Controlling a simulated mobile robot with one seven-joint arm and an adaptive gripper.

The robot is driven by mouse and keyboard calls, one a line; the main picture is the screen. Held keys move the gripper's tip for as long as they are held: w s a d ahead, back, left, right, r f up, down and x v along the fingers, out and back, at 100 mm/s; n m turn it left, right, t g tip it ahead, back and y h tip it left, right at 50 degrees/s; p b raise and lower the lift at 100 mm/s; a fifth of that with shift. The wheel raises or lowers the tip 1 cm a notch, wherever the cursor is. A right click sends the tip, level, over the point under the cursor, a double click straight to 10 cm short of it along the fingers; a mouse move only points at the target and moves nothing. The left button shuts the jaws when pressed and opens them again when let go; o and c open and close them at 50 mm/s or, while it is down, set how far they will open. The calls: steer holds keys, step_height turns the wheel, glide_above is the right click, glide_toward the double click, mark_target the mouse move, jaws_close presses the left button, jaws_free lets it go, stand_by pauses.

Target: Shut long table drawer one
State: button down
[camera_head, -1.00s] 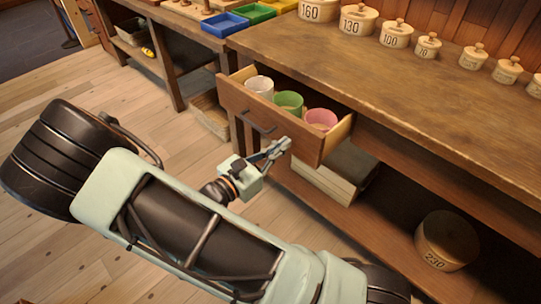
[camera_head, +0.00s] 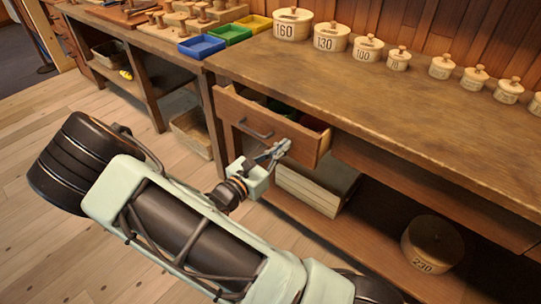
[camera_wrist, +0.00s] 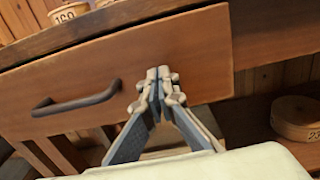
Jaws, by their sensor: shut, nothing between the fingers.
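The wooden drawer (camera_head: 255,124) under the long table (camera_head: 400,125) stands partly out, with its contents mostly in the shade of the tabletop. Its dark bar handle (camera_head: 256,130) is on the front panel, and the handle (camera_wrist: 77,99) also shows in the wrist view. My gripper (camera_head: 279,150) is shut and empty at the right part of the drawer front. In the wrist view, the fingertips (camera_wrist: 159,76) are against or very close to the front panel (camera_wrist: 190,60), right of the handle; contact cannot be told for certain.
Lidded numbered pots (camera_head: 331,37) line the back of the tabletop. Blue (camera_head: 201,46), green and yellow trays stand at the left. A box (camera_head: 310,190) and a round pot (camera_head: 432,243) sit on the lower shelf. The floor (camera_head: 60,240) at left is clear.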

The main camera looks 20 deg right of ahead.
steer(key=x, duration=0.9)
steer(key=shift+w+d+p, duration=0.1)
steer(key=shift+d+p, duration=0.05)
steer(key=shift+p, duration=0.25)
steer(key=shift+w+d, duration=0.1)
steer(key=shift+r, duration=0.1)
